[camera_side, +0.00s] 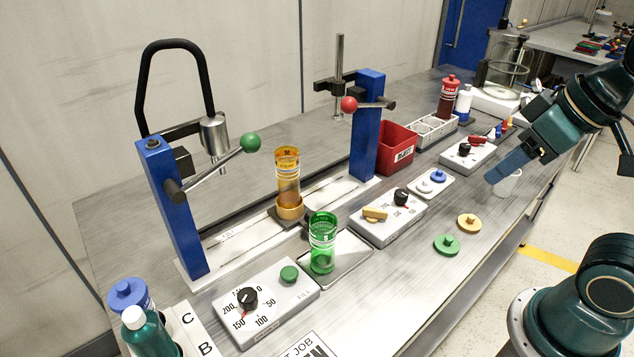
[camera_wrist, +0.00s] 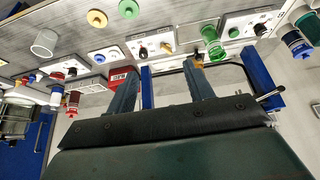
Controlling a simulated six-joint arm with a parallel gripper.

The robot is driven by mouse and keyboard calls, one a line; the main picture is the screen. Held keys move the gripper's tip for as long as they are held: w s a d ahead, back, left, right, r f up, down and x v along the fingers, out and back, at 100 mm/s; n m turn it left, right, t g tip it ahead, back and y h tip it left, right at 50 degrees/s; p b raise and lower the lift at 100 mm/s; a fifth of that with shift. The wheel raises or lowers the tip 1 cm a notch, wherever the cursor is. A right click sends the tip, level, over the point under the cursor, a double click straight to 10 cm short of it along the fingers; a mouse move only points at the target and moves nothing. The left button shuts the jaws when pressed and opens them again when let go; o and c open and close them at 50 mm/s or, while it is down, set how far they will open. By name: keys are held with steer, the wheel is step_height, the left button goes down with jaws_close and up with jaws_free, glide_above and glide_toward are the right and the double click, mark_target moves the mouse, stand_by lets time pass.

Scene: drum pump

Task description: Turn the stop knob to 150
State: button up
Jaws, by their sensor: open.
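A black dial knob (camera_side: 247,297) sits on the white panel (camera_side: 285,312) at the front left, with a scale from 0 to 200. Its red mark points down and slightly left, apparently near 150, though it is small. In the wrist view this knob (camera_wrist: 260,29) is at the upper right. I cannot read a label naming it the stop knob. My gripper (camera_side: 491,180) is at the right, above the bench near the white cup, far from this panel. In the wrist view my gripper (camera_wrist: 161,85) shows two separated fingers with nothing between them.
The green cup (camera_side: 322,245) and a green button (camera_side: 289,273) are close to the knob. A middle panel (camera_side: 388,222) has another black knob and a yellow lever. Blue posts (camera_side: 173,205) with ball levers stand behind. Bottles (camera_side: 150,330) crowd the left front corner.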

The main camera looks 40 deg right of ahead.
steer(key=w, duration=0.1)
steer(key=n+g, duration=0.5)
steer(key=g, duration=0.1)
glide_above(402, 192)
step_height(402, 192, down, 8)
steer(key=shift+w+d, duration=0.1)
steer(key=shift+d, duration=0.05)
steer(key=f, duration=1.3)
steer(key=shift+a+f, duration=0.2)
steer(key=shift+f, duration=0.15)
steer(key=shift+c, duration=0.4)
steer(key=c, duration=0.9)
